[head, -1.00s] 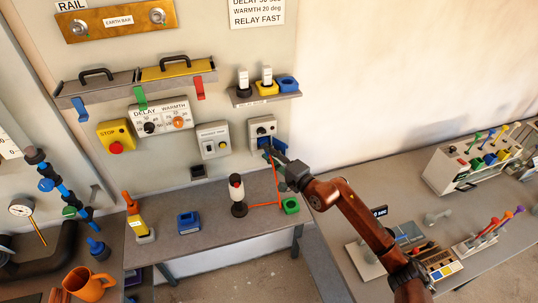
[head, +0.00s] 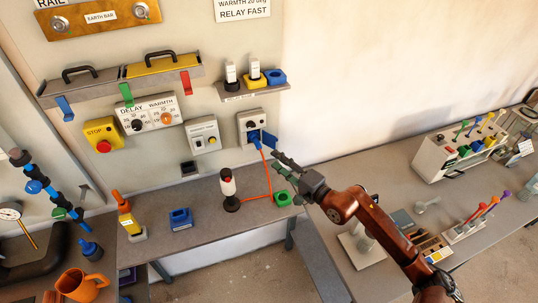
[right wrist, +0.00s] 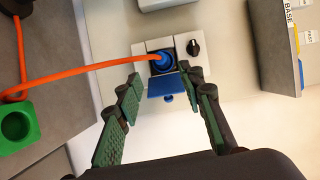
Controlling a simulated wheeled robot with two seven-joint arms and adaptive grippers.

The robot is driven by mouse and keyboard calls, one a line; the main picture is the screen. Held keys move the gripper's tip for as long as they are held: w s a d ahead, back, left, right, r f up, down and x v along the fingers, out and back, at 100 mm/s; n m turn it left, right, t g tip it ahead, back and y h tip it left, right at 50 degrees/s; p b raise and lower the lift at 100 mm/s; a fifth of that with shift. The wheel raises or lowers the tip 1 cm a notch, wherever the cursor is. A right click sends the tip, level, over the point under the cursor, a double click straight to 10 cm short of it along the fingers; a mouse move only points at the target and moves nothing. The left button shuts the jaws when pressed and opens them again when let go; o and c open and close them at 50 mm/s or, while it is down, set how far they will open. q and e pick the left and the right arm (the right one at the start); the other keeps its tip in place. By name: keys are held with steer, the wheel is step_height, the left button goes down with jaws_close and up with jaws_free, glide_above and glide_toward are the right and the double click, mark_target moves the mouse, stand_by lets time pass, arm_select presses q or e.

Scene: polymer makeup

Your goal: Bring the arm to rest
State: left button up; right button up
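My right gripper (head: 285,165) is open and empty, apart from the wall socket box (head: 252,128), down and to its right. In the right wrist view its green-padded fingers (right wrist: 158,110) are spread, with nothing between them. A blue plug (right wrist: 162,62) sits in the socket, above the blue flap (right wrist: 168,86). An orange cable (head: 268,172) runs from the plug down to the bench beside the white and black lamp-like post (head: 228,188). My left gripper is not clearly visible.
A bench (head: 205,215) below holds a green block (head: 283,198) and a blue block (head: 180,218). A shelf (head: 255,90) is fixed above the socket. On the right table stand a tool rack (head: 465,145) and several handled tools. Bare wall lies between.

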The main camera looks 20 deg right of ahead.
steer(key=shift+v, duration=0.85)
steer(key=shift+r, duration=0.15)
